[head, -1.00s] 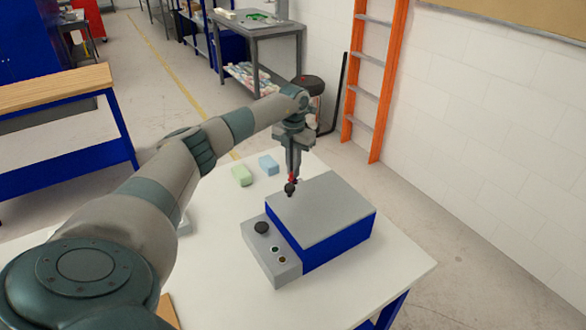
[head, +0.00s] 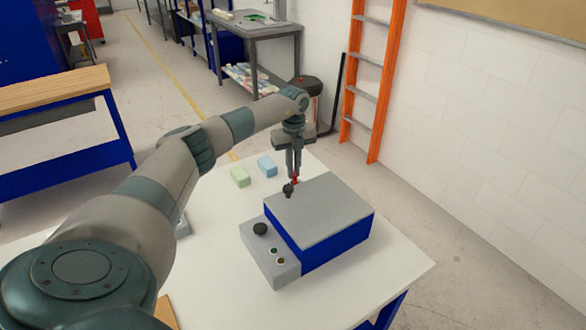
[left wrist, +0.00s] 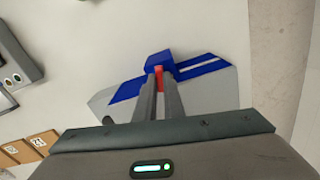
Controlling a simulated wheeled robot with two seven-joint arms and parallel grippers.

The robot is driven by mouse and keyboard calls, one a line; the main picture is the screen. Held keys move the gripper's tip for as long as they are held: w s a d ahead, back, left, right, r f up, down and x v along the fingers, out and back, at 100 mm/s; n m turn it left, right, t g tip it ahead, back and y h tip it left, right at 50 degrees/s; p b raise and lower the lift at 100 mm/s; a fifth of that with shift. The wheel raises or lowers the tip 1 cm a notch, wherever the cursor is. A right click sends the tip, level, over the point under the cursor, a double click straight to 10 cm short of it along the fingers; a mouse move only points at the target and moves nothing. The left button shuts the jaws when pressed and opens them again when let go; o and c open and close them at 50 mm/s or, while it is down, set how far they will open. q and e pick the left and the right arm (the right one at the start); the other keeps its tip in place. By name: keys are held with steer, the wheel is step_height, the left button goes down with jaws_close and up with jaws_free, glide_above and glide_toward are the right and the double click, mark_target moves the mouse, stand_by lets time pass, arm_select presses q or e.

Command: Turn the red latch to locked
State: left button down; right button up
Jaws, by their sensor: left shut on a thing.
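A box with a grey top and blue sides (head: 325,207) stands on the white table. The small red latch (head: 296,180) is at the box's far left corner, close to a dark round piece (head: 288,189). My left gripper (head: 295,174) points down over that corner, shut on the red latch. In the left wrist view the red latch (left wrist: 158,78) shows between the two fingers (left wrist: 160,92), beside a blue block. The fingers hide part of the latch, and I cannot tell its exact angle. My right gripper is not in view.
A grey control panel (head: 278,268) with a black knob and small buttons is at the box's near left. Wooden numbered tiles (left wrist: 28,150) show in the left wrist view. The table's right side is clear.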

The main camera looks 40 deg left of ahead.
arm_select(q)
steer(key=shift+w+r+n, duration=0.1)
steer(key=shift+n, duration=1.1)
steer(key=c, duration=1.9)
jaws_free()
steer(key=shift+o, duration=0.2)
